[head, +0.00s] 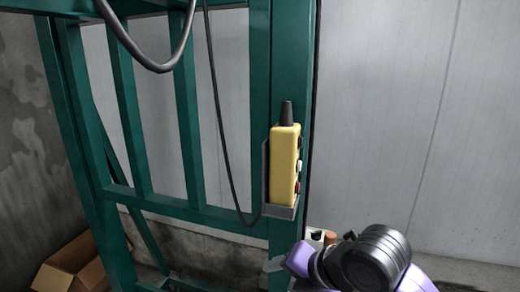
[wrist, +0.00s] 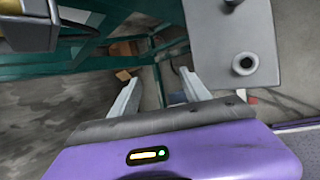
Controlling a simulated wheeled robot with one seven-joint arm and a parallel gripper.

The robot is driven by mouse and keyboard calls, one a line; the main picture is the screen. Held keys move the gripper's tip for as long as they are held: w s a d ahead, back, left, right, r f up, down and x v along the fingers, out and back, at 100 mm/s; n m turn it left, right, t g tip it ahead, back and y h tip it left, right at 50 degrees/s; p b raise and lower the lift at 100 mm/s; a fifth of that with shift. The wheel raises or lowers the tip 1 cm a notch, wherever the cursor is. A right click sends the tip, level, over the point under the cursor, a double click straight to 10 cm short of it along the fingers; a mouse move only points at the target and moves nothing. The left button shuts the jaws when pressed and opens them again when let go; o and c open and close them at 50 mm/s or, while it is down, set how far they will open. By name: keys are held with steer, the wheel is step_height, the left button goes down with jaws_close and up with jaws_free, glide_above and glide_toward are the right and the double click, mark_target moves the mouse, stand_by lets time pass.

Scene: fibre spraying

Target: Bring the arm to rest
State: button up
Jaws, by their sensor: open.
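My gripper shows in the wrist view (wrist: 160,92), its two pale fingers apart with nothing between them. In the head view my arm's purple and black end is at the lower right, below and right of the yellow pendant control, and the fingers are mostly hidden there. The yellow pendant control (head: 285,165) stands upright in a grey holder (head: 281,211) on the green post, apart from my arm.
A green steel frame (head: 182,100) with hanging dark cables (head: 217,110) fills the left. A cardboard box (head: 72,262) lies at lower left. The pale wall (head: 400,100) is bare on the right. The wrist view shows a grey panel with round fittings (wrist: 232,75) at upper right.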

steer(key=s+a+m+t+y, duration=0.3)
steer(key=a+m+y, duration=0.1)
steer(key=a+m, duration=0.35)
steer(key=s+d+f+m+t+h, duration=0.2)
steer(key=s+f+m+t, duration=0.15)
steer(key=s+m, duration=0.45)
steer(key=s+d+f+m+t+h, duration=0.1)
steer(key=s+d+f+m+h, duration=0.25)
steer(key=s+d+m, duration=0.35)
steer(key=s+d+f+m+t+h, duration=0.1)
steer(key=s+d+f+m+h, duration=0.1)
steer(key=s+d+f+m, duration=0.5)
steer(key=s+d+r+h, duration=0.1)
steer(key=s+d+r, duration=0.2)
steer(key=s, duration=0.5)
steer(key=s+d+r+m+h, duration=0.1)
steer(key=s+d+r, duration=0.2)
steer(key=s, duration=0.5)
steer(key=shift+s+r, duration=0.3)
steer(key=shift+s, duration=0.05)
